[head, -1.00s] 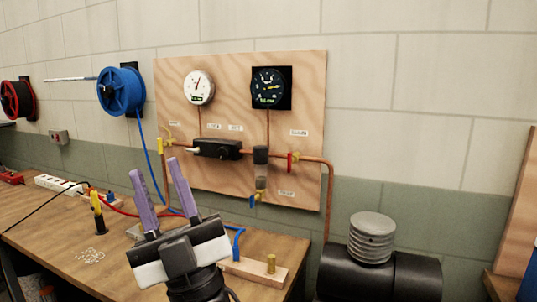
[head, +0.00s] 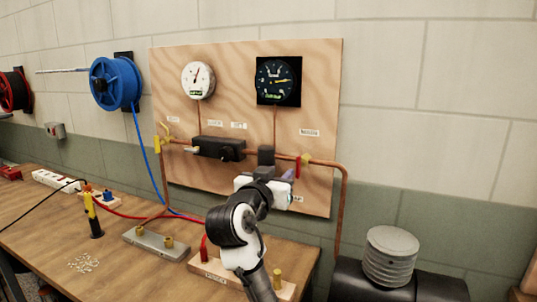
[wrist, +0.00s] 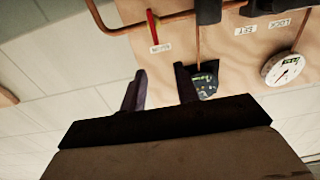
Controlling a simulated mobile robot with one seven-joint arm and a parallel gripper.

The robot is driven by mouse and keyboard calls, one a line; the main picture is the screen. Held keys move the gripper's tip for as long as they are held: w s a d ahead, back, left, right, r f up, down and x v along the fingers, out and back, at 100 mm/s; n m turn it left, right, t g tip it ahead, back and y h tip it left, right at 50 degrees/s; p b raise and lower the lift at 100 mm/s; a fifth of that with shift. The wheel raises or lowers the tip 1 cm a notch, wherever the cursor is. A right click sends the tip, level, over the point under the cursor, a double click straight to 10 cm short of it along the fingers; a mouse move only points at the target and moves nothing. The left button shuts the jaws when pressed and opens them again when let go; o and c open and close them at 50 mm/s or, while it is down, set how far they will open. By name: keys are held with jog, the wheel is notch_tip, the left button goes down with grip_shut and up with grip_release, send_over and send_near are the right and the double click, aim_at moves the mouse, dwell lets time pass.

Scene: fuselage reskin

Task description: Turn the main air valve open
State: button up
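A valve with a red handle (head: 305,160) sits on the copper pipe at the right of the wooden board. It also shows near the top of the wrist view (wrist: 153,27), beside a small label (wrist: 160,48). The label above it in the head view (head: 309,133) is too small to read, so I cannot confirm this is the main air valve. My gripper (head: 288,175) is in front of the board, just below and left of the red handle in the head view. In the wrist view my gripper (wrist: 160,75) is open, with nothing between its fingers, apart from the handle.
The board (head: 245,65) carries a white gauge (head: 198,80), a black gauge (head: 279,80) and a black regulator block (head: 218,148). A yellow-handled valve (head: 162,131) is at left. The bench (head: 150,270) holds fittings and hoses.

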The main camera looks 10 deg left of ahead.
aim_at(298, 158)
jog(key=p+x, duration=0.1)
jog(key=x, duration=0.3)
jog(key=p+x, duration=0.2)
jog(key=x, duration=0.3)
jog(key=p+x, duration=0.2)
jog(key=x, duration=0.3)
jog(key=shift+s+d+f, duration=0.1)
jog(key=shift+d+f, duration=0.1)
jog(key=shift+d, duration=0.1)
grip_shut()
